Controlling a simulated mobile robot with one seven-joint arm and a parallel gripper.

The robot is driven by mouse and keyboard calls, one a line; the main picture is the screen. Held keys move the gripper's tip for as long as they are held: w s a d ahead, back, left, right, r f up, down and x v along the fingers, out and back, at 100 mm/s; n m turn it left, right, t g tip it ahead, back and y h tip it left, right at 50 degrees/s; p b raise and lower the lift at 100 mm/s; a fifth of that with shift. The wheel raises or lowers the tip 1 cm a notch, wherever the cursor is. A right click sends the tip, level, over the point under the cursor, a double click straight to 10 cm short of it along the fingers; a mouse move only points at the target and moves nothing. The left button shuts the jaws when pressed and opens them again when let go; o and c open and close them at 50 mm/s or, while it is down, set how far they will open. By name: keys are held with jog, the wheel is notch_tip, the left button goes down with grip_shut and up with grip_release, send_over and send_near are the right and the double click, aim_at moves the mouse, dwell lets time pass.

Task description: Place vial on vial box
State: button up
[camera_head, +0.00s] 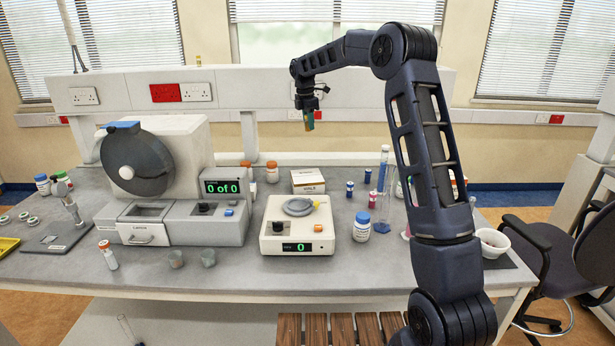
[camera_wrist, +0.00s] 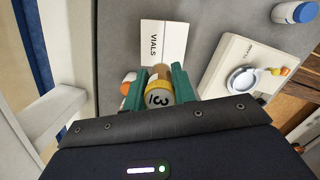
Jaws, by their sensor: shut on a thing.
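My gripper (camera_head: 309,120) is raised above the back of the bench in the head view. The vial box (camera_head: 308,182) is a small white carton with a brown top edge, behind the scale. In the wrist view the box (camera_wrist: 163,42), lettered VIALS, lies just beyond the fingertips. The vial is held in the air, apart from the box. In the head view the vial is too small to make out clearly.
A scale (camera_head: 297,226) reading 0 stands in front of the box. The counting machine (camera_head: 170,185) is to its left. Orange-capped bottles (camera_head: 272,172) stand left of the box, small vials (camera_head: 349,189) right. A blue-capped bottle (camera_head: 361,227) stands beside the scale.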

jog(key=shift+s+a+f, duration=0.2)
jog(key=shift+a, duration=0.05)
notch_tip(320, 180, down, 19)
jog(key=shift+f, duration=0.2)
dwell(0.3)
jog(key=shift+f, duration=0.1)
jog(key=o, duration=1)
